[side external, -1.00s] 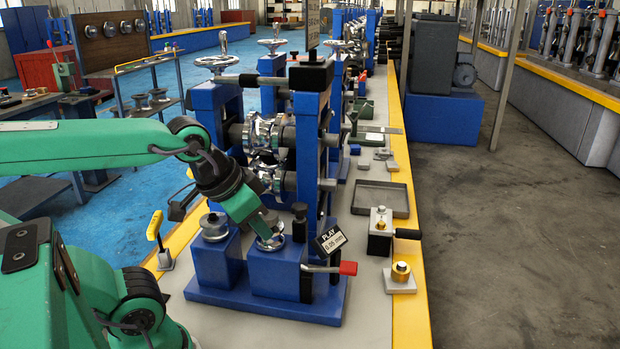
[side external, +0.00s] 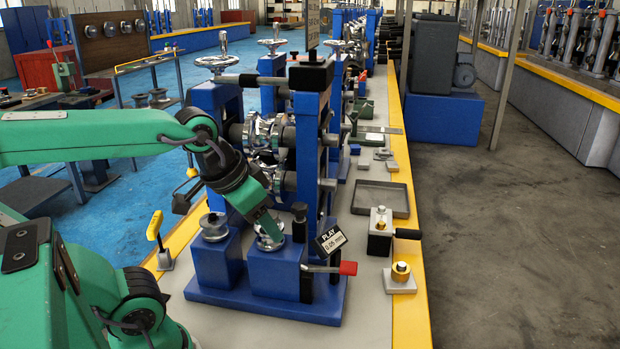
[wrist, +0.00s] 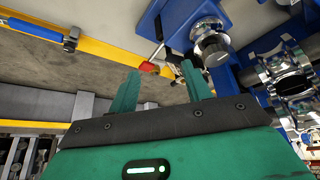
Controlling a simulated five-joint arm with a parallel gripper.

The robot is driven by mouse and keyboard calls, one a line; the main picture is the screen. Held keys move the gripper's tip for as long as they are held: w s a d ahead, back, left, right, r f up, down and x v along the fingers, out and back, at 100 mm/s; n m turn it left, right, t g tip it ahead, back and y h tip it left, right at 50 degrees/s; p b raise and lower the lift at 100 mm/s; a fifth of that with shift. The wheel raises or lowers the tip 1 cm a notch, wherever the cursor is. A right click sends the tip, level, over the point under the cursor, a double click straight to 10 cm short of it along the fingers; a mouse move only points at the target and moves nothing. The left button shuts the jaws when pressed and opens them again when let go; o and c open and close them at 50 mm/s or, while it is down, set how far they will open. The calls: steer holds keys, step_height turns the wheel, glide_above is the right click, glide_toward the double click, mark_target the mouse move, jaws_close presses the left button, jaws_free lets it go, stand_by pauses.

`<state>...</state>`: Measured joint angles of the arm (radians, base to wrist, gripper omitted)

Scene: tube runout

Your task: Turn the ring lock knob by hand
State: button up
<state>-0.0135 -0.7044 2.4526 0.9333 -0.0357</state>
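My gripper (side external: 268,232) points down at the chrome roller (side external: 270,241) on the front blue block. In the wrist view my gripper (wrist: 160,82) is open, with its two fingers apart and nothing held between them. The chrome roller (wrist: 212,47) shows just beyond the right fingertip; I cannot tell whether they touch. A brass knob (side external: 401,270) sits on a small plate farther right. No label shows which is the ring lock knob.
A red-handled lever (side external: 347,268) sticks out at the front right, near a "PLAY 0.05 mm" sign (side external: 330,242). A second roller (side external: 214,226) and tall blue stands (side external: 307,150) are close by. An empty grey tray (side external: 381,198) lies to the right.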

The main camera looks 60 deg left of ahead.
steer(key=w+a+r+n+g, duration=0.3)
steer(key=w+r+n, duration=0.1)
steer(key=w, duration=0.2)
steer(key=n+g, duration=0.2)
steer(key=n, duration=0.2)
glide_toward(300, 206)
steer(key=shift+s+d, duration=0.3)
steer(key=shift+d, duration=0.05)
steer(key=shift+w+a, duration=0.35)
steer(key=shift+w, duration=0.05)
steer(key=shift+f, duration=0.2)
steer(key=shift+f, duration=3.8)
steer(key=c, duration=0.8)
